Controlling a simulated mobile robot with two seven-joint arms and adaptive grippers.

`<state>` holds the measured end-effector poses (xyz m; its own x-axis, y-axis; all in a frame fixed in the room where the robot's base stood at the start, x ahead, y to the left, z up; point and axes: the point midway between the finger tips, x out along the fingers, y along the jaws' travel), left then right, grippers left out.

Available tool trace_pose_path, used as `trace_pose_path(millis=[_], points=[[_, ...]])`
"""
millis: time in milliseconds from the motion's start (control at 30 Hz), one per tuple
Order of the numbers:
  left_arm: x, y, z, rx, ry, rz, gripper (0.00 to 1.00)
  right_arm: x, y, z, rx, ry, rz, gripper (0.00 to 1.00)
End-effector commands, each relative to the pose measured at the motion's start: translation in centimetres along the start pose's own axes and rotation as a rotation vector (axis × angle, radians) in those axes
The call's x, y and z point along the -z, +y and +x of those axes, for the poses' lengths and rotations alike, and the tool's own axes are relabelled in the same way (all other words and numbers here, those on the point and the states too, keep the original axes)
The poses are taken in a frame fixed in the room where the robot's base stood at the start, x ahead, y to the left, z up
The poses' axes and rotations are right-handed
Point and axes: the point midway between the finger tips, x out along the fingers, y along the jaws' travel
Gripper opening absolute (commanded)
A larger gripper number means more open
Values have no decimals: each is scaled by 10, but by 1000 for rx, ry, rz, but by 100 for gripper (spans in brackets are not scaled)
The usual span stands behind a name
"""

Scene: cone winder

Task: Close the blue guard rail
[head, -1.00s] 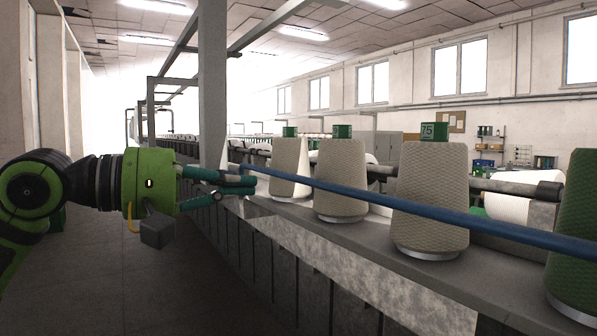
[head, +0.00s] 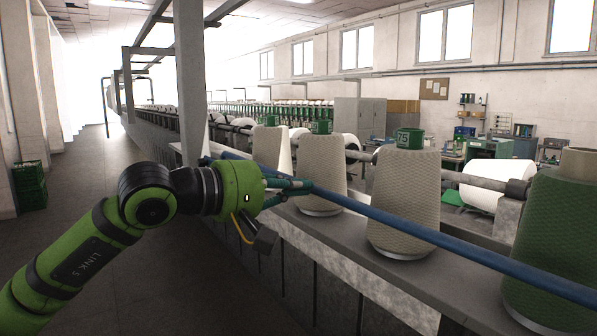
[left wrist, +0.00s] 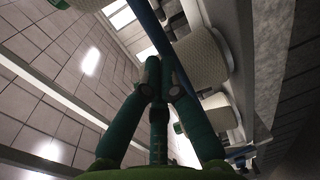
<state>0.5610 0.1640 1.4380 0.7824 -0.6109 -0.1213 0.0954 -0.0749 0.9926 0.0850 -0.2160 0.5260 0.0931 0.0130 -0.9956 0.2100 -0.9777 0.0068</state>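The blue guard rail (head: 440,235) is a long straight bar. It slants across the head view in front of the yarn cones, from behind my left gripper down to the lower right. My left gripper (head: 300,187) is at the rail towards its far end, with its teal fingers drawn together on it. In the left wrist view the fingertips (left wrist: 160,68) converge right at the rail (left wrist: 154,32); the exact contact is partly hidden by the fingers. My right gripper is not in view.
Beige cones (head: 404,200) and a green cone (head: 552,245) stand on the machine ledge close behind the rail. A grey post (head: 190,80) rises beyond my gripper. The aisle floor (head: 110,205) at left is open, with green crates (head: 30,187) by the wall.

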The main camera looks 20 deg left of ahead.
Motion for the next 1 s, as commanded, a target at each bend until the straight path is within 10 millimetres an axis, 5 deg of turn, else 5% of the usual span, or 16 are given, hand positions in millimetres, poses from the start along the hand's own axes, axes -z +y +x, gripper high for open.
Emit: trace_pose_path(millis=[1000], points=[[0,4,19,-4,-1,0,0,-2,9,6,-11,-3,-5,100]])
